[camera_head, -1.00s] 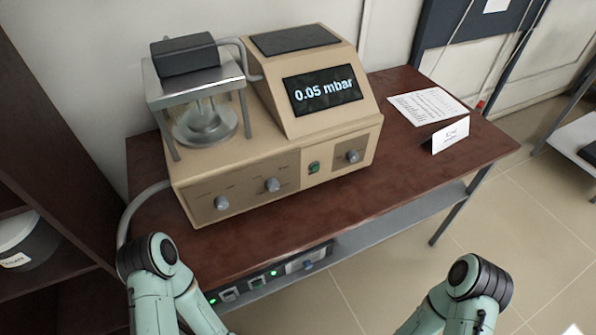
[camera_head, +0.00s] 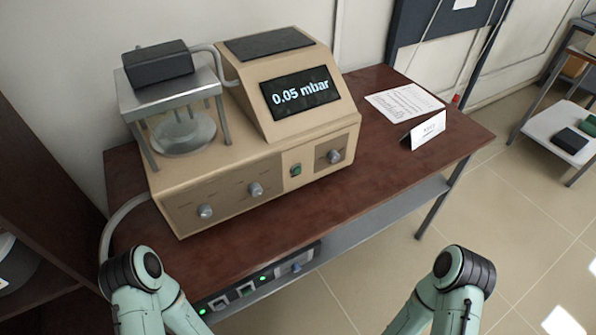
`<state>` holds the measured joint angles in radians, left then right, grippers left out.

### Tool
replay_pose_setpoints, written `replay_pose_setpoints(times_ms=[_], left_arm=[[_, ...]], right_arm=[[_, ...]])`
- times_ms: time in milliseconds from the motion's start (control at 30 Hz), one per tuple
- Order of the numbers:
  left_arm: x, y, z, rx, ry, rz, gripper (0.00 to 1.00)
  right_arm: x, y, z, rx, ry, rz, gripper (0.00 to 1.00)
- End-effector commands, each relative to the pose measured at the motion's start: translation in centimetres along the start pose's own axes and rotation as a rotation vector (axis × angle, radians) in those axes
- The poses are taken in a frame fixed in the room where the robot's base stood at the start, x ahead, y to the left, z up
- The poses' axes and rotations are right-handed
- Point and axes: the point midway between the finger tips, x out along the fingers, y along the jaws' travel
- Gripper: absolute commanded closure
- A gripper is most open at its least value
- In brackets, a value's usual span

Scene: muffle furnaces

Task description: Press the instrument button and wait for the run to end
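The beige instrument (camera_head: 250,150) stands on the brown table. Its dark screen (camera_head: 300,93) reads "0.05 mbar". A small green button (camera_head: 296,170) sits on its front panel, between a grey knob (camera_head: 256,190) on the left and another knob (camera_head: 334,157) on the right. A glass vessel (camera_head: 183,132) stands under a metal frame at the instrument's left. Only jointed links of my two arms show, at the bottom left and bottom right, apart from the instrument. Neither gripper is in view, and nothing touches the button.
A printed sheet (camera_head: 404,102) and a folded white card (camera_head: 428,130) lie on the table (camera_head: 390,165) right of the instrument. A lower shelf (camera_head: 365,227) holds a unit with green lights (camera_head: 240,292). A dark cabinet stands left.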

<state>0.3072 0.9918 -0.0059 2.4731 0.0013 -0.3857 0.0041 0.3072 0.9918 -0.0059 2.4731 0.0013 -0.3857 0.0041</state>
Motion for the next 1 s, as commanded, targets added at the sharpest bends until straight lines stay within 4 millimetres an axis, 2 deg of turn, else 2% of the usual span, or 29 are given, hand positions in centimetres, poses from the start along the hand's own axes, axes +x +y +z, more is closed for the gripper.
replay_pose_setpoints(times_ms=[33,67,1000], left_arm=[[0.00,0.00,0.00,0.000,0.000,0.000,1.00],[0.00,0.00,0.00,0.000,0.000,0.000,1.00],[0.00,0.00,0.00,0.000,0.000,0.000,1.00]], right_arm=[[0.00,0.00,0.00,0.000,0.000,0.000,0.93],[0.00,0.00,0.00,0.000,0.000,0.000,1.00],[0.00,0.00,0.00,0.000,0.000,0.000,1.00]])
